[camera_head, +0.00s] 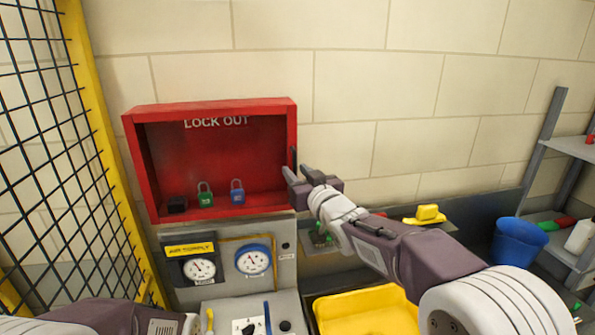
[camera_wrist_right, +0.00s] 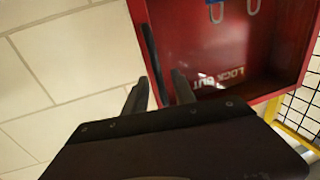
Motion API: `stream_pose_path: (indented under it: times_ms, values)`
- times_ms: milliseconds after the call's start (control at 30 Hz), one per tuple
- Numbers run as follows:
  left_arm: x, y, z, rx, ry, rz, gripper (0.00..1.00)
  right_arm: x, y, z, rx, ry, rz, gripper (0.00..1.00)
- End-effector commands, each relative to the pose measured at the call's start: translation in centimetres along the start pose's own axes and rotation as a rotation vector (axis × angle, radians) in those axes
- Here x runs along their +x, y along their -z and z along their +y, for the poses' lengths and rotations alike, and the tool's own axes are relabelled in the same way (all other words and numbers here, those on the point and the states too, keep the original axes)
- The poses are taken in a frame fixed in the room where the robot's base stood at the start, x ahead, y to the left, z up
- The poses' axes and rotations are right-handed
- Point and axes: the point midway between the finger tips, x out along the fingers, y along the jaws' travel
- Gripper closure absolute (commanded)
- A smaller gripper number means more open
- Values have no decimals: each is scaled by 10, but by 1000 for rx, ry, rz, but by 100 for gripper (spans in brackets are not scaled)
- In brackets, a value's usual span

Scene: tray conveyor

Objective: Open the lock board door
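The lock board is a red wall box (camera_head: 212,105) marked LOCK OUT, with its interior visible. A clear door pane cannot be made out. A dark upright handle (camera_head: 294,160) is at its right edge; it also shows in the right wrist view (camera_wrist_right: 150,50). My right gripper (camera_head: 297,175) is at that edge, fingers pointing at the handle. In the wrist view its two fingers (camera_wrist_right: 158,88) are apart, with the handle's lower end between them and no clear contact. Only part of my left arm shows at bottom left; its gripper is out of view.
Inside the box are a green padlock (camera_head: 205,199), a blue padlock (camera_head: 237,196) and a black block (camera_head: 177,205). A gauge panel (camera_head: 218,290) stands below. A yellow tray (camera_head: 365,314) is under my right arm. A mesh fence (camera_head: 60,150) stands left; bare wall is right.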

Motion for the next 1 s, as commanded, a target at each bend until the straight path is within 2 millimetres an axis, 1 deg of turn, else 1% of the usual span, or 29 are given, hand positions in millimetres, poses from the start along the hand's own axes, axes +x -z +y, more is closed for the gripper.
stream_pose_path:
  times_ms: [33, 67, 100, 167, 1000]
  values:
    - [0, 0, 0, 0, 0, 0, 64, 0, 0, 0, 0, 0, 0, 68]
    - [0, 0, 0, 0, 0, 0, 64, 0, 0, 0, 0, 0, 0, 74]
    - [0, 0, 0, 0, 0, 0, 64, 0, 0, 0, 0, 0, 0, 85]
    - [0, 0, 0, 0, 0, 0, 64, 0, 0, 0, 0, 0, 0, 100]
    - [0, 0, 0, 0, 0, 0, 64, -1, 2, 0, 0, -1, 3, 100]
